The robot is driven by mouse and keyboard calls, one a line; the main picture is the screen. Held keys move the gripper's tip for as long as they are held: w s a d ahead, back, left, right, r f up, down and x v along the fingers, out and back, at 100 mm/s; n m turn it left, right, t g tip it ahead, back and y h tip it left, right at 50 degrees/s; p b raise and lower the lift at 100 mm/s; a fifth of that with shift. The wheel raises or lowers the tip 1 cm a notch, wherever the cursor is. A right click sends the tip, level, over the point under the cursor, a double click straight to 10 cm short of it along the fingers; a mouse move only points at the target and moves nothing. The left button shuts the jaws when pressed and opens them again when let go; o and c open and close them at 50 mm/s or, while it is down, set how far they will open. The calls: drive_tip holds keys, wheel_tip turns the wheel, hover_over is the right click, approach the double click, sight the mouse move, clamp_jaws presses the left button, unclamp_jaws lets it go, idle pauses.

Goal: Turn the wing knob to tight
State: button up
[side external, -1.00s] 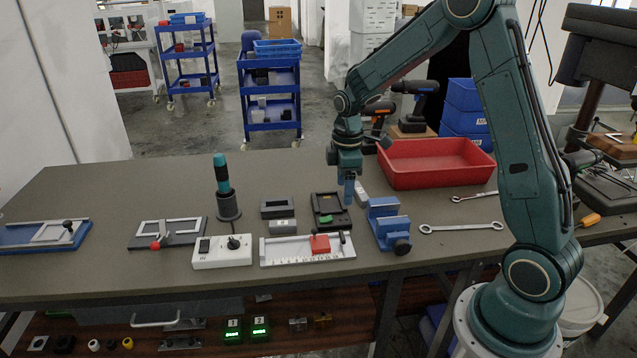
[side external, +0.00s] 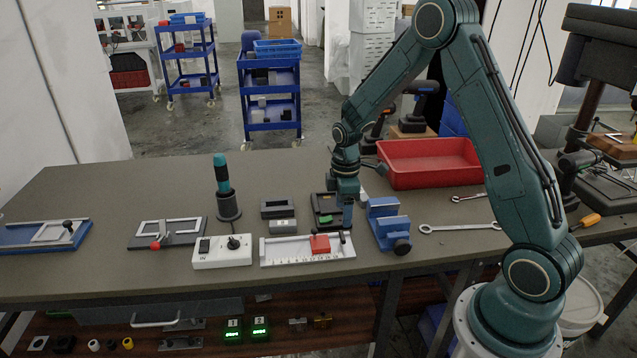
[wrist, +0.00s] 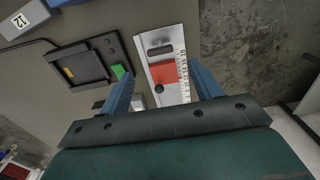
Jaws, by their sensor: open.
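My gripper (side external: 347,224) is above the right end of the white ruler fixture (side external: 285,251), pointing down. In the wrist view my gripper (wrist: 160,70) has its two blue fingers apart, one on each side of the fixture, with nothing held. A red block (side external: 320,243) sits on the fixture, and it lies between the fingers in the wrist view (wrist: 163,72). A long black wing-like knob (wrist: 159,50) is beside the red block, and a small round black knob (wrist: 159,88) is on its other side. I cannot read any tight marking.
The black device with a green part (side external: 325,204) stands just behind the fixture. A blue vise (side external: 385,225) is close on the right. A white box with a dial (side external: 222,252) is to the left. A red tray (side external: 430,163) and wrenches lie farther right.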

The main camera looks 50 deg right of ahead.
sight(342, 235)
drive_tip(key=shift+f, duration=3.75)
drive_tip(key=c, duration=1)
